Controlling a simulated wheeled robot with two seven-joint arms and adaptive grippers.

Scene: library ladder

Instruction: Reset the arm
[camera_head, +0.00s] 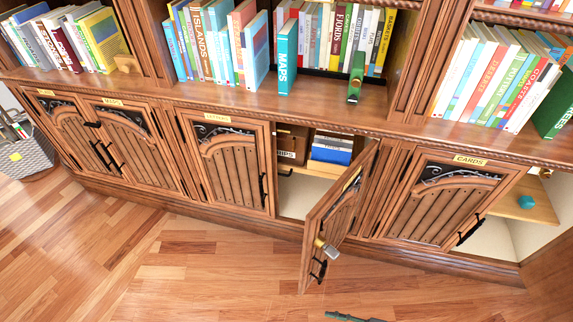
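Neither of my arms is clearly visible in the head view, and no gripper can be made out. A thin dark greenish piece (352,317) shows at the bottom edge, cut off by the frame. I cannot tell whether it is part of me or a thing on the floor.
A cabinet door (333,222) with a brass padlock (326,248) stands open into the room. A compartment on the right (500,235) is also open, with a teal object (526,202). Books line the shelf (330,102) above. A basket (25,157) stands far left. The wooden floor (170,270) is clear.

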